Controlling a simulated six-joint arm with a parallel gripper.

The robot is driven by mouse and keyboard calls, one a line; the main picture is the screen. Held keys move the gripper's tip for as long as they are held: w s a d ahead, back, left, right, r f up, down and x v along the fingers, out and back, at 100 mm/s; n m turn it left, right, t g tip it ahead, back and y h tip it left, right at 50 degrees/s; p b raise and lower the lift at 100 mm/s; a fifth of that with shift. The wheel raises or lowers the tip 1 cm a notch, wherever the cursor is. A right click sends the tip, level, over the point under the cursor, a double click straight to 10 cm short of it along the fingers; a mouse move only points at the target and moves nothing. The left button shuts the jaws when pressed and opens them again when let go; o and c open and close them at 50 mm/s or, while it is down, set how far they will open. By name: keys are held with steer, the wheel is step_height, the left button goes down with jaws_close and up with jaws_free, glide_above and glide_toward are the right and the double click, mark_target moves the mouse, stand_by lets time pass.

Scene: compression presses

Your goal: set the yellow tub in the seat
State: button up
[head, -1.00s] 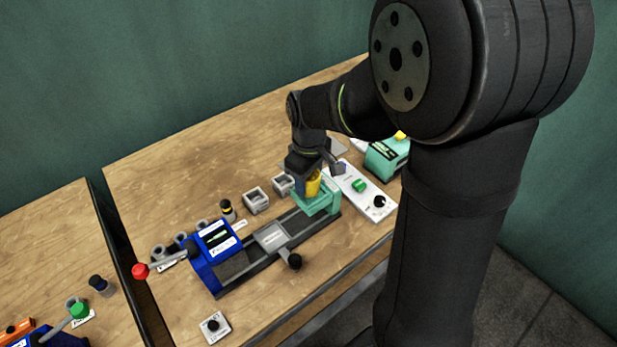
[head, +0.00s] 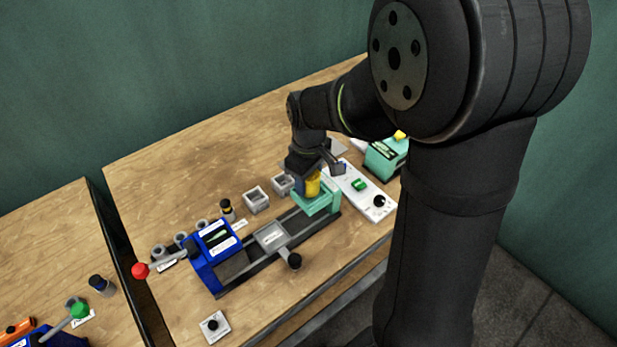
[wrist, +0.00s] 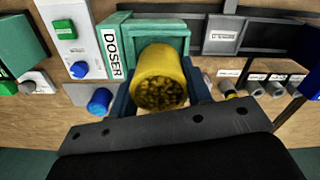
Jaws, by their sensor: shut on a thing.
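The yellow tub (wrist: 160,75) is in my gripper (wrist: 162,95), with dark yellowish grains showing in its mouth in the wrist view. The blue-grey fingers are shut on its two sides. In the head view my gripper (head: 308,172) is low over the bench, and the tub (head: 313,184) shows partly behind it. The tub is right at the teal doser frame (head: 322,203), which also shows behind the tub in the wrist view (wrist: 150,30). I cannot tell whether the tub touches the frame. No seat can be clearly identified; the tub's far end is hidden.
A blue press (head: 214,255) with a red-knobbed lever and a dark rail (head: 247,262) lies left of the doser. Grey square holders (head: 256,200) stand behind the rail. A white control panel (head: 362,190) is at right. The bench's back left is clear.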

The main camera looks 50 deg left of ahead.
steer(key=shift+f, duration=0.6)
steer(key=o, duration=1.1)
step_height(320, 180, up, 17)
steer(key=shift+r, duration=0.2)
step_height(320, 180, down, 18)
steer(key=shift+r, duration=0.25)
stand_by(0.3)
steer(key=shift+r, duration=0.15)
